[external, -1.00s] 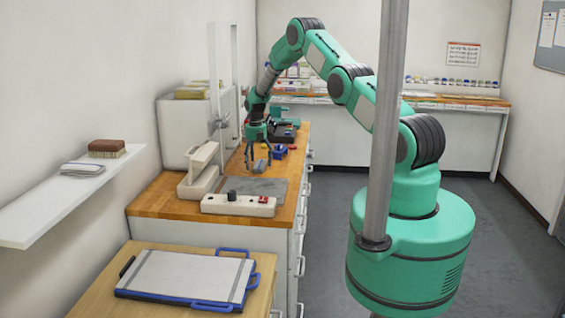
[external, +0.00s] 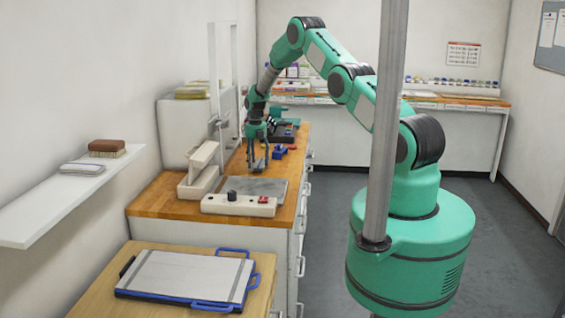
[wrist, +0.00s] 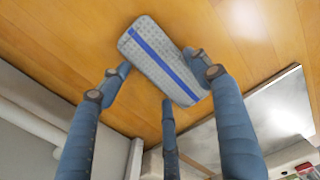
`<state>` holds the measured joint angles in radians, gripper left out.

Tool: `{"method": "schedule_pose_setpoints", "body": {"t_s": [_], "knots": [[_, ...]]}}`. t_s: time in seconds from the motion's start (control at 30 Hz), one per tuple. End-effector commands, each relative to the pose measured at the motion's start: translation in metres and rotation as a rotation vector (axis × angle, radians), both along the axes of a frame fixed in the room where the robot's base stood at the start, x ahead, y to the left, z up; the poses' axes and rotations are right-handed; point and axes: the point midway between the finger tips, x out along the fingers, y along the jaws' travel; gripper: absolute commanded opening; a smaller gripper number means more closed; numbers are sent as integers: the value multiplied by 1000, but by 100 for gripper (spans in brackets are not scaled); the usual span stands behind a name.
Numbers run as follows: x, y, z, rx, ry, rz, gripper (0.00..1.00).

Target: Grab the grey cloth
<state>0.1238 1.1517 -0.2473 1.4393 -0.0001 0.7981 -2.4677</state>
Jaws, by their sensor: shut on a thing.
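The grey cloth (wrist: 142,40) is a flat, folded piece with a blue stripe along it. In the wrist view it lies between the fingers of my gripper (wrist: 162,76), over the wooden counter. My gripper is shut on it, with fingertips at its sides and near edge. I cannot tell whether the cloth is clear of the wood. In the external view my gripper (external: 258,163) points down at the counter behind the grey plate, and the cloth is hard to make out among the fingers.
On the counter, a grey plate (external: 257,187) and a control box (external: 239,205) stand in front, a cream stand (external: 199,180) to the left, and blue items (external: 280,152) behind. A shelf (external: 62,199) on the left wall holds a brush (external: 107,147) and folded cloth (external: 90,168).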

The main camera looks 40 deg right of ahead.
Motion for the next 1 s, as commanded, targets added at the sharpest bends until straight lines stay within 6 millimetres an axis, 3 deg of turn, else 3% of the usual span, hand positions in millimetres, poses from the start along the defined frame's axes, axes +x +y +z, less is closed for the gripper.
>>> {"method": "schedule_pose_setpoints", "body": {"t_s": [0.3,1.0], "knots": [[-1,0,30,0,-1,0,37],[-104,12,38,0,0,0,37]]}}
